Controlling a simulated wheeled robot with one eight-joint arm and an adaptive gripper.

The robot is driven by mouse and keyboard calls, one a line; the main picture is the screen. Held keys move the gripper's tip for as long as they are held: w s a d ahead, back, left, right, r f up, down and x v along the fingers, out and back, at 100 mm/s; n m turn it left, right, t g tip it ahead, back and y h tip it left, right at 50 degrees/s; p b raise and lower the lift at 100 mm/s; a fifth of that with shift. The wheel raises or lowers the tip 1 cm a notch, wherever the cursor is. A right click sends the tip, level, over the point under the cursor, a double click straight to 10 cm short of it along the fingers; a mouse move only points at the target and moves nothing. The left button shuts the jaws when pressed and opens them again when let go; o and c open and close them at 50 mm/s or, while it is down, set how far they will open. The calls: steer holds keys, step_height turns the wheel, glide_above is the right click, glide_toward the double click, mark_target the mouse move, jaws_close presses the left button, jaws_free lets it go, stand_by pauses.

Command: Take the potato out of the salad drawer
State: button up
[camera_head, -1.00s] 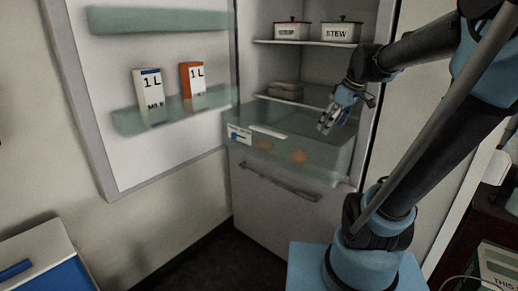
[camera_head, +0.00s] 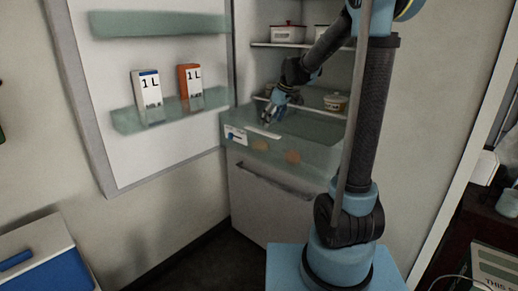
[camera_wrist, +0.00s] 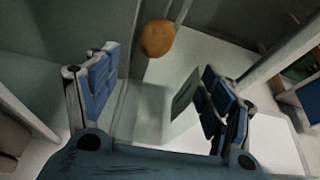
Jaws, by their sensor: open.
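The salad drawer (camera_head: 315,157) is a clear greenish bin at the bottom of the open fridge, pulled out. Two brownish-orange round things, one on the left (camera_head: 260,145) and one on the right (camera_head: 293,157), show blurred through its front; I cannot tell which is the potato. The wrist view shows one round brown thing, potato-like (camera_wrist: 157,38), ahead of my fingers near a clear wall. My gripper (camera_head: 270,115) is above the drawer's left part, pointing down. In the wrist view my gripper (camera_wrist: 160,98) has its blue-padded fingers wide apart with nothing held.
A shelf (camera_head: 308,108) with a small tub (camera_head: 335,102) is close behind and above the drawer. Lidded pots (camera_head: 288,33) stand on a higher shelf. The open door at left holds a white carton (camera_head: 147,88) and an orange carton (camera_head: 190,80). A blue-and-white box (camera_head: 60,265) sits lower left.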

steer(key=x, duration=0.9)
steer(key=shift+w+f, duration=0.1)
steer(key=shift+f, duration=0.3)
steer(key=shift+x, duration=2.8)
steer(key=shift+w, duration=0.2)
